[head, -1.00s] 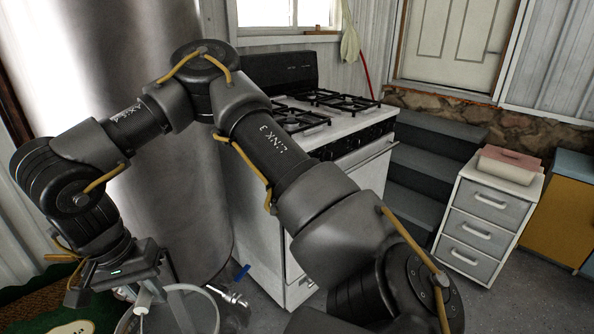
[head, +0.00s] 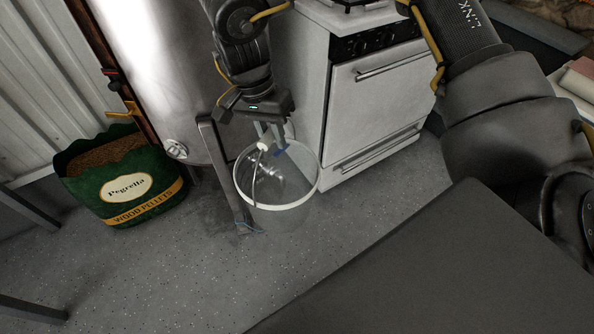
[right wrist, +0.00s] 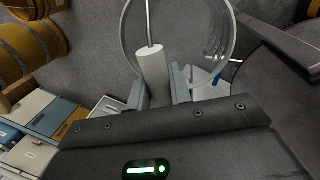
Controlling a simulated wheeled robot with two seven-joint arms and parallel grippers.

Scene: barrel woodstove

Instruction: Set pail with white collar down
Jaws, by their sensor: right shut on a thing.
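The clear pail with a white collar (head: 318,187) is in the middle of the head view, in front of the large metal cylinder and beside the white stove. It looks upright and low over the floor; I cannot tell whether its base touches. My right gripper (head: 269,134) is above its rim, shut on the white grip of its wire handle (head: 263,145). In the right wrist view the white handle grip (right wrist: 152,72) sits between the fingers, with the pail's round rim (right wrist: 232,40) beyond it. My left gripper is not in view.
The metal cylinder (head: 150,70) stands behind the pail, with a metal leg near it. The white stove (head: 370,90) is close on the right. A green wood pellet bag (head: 125,185) stands at left. Speckled floor (head: 190,270) in front is clear.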

